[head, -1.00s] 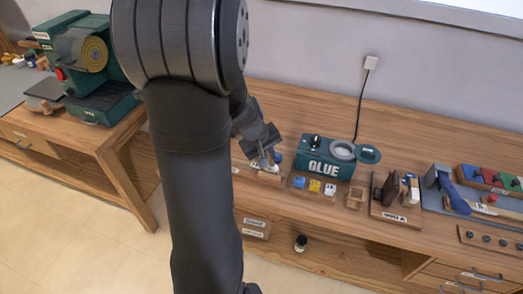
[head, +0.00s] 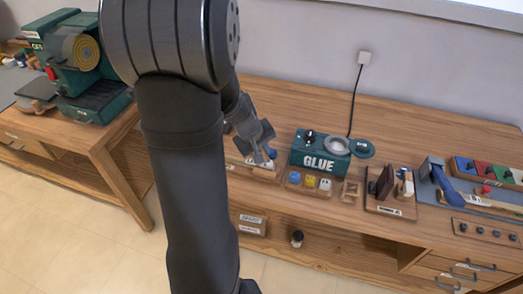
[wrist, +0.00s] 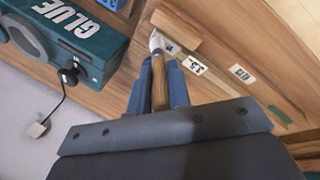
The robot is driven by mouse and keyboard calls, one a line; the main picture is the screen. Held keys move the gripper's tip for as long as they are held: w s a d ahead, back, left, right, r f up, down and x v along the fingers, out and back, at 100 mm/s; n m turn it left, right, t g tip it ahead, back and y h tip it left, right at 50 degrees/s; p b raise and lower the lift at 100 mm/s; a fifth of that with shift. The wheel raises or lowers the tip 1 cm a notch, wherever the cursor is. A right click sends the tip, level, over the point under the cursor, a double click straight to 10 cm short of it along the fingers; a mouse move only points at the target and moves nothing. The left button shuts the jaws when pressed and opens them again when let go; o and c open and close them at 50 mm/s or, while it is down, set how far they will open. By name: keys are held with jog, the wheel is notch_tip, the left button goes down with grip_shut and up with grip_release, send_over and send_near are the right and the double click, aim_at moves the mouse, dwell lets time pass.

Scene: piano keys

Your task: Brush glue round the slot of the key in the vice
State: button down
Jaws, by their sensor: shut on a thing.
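My gripper (wrist: 157,78) is shut on a brush (wrist: 159,88) with a wooden handle and a pale end, clasped between two blue fingers. The pale end is beside a small wooden block (wrist: 177,31) on the bench; I cannot tell if they touch. In the head view my gripper (head: 264,153) is low over the bench, left of the green glue pot (head: 309,158), whose round opening (head: 337,145) faces up. A blue vice (head: 446,188) stands at the right with a pale wooden key (head: 484,203) beside or in it. The key's slot is too small to make out.
Blue, yellow and white small blocks (head: 310,181) sit before the glue pot. A wooden stand (head: 390,203) lies between pot and vice. Coloured bins (head: 488,170) are at the far right. A green machine (head: 78,65) stands on the left bench.

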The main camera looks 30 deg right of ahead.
jog(key=shift+w+a, duration=0.6)
jog(key=shift+s+d, duration=0.9)
jog(key=shift+d, duration=0.05)
jog(key=shift+s+d+r, duration=0.1)
jog(key=shift+r, duration=0.15)
notch_tip(320, 180, up, 8)
jog(key=shift+f, duration=0.15)
dwell(0.5)
